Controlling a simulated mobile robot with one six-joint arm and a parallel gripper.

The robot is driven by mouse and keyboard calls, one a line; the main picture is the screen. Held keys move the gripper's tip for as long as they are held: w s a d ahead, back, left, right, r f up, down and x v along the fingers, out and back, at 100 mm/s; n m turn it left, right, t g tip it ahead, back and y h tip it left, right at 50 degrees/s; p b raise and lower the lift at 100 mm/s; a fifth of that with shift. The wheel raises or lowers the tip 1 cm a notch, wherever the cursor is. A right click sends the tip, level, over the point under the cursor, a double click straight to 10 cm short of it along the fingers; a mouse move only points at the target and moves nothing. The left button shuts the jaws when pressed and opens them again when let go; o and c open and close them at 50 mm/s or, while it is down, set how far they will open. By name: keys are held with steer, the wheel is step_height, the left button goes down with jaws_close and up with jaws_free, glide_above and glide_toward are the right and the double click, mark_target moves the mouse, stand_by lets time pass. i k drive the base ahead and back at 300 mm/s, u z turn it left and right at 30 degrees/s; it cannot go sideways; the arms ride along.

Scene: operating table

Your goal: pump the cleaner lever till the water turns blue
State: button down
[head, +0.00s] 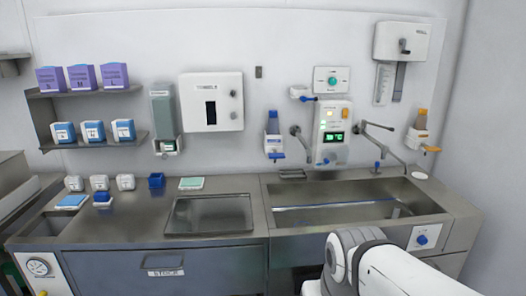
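A long metal sink (420,196) is set into the counter on the right; I cannot make out the colour of any water in it. On the wall above it, a dispenser with a blue bottle (273,123) has a blue lever (276,156) at its foot. Farther right, a dispenser with an orange-topped bottle (421,121) has an orange lever (431,149). Which of these is the cleaner lever is not marked legibly. My white arm (365,262) rises at the bottom, in front of the sink's front edge. My gripper is not in view.
A wall panel with a green display (333,137) sits between two taps (301,142) (378,150). Small boxes (93,132) fill shelves at left. A metal tray (208,214) lies left of the sink. A blue knob (421,239) is on the sink's front.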

mark_target(275, 155)
steer(key=z, duration=0.05)
steer(key=i, duration=1)
steer(key=u, duration=0.05)
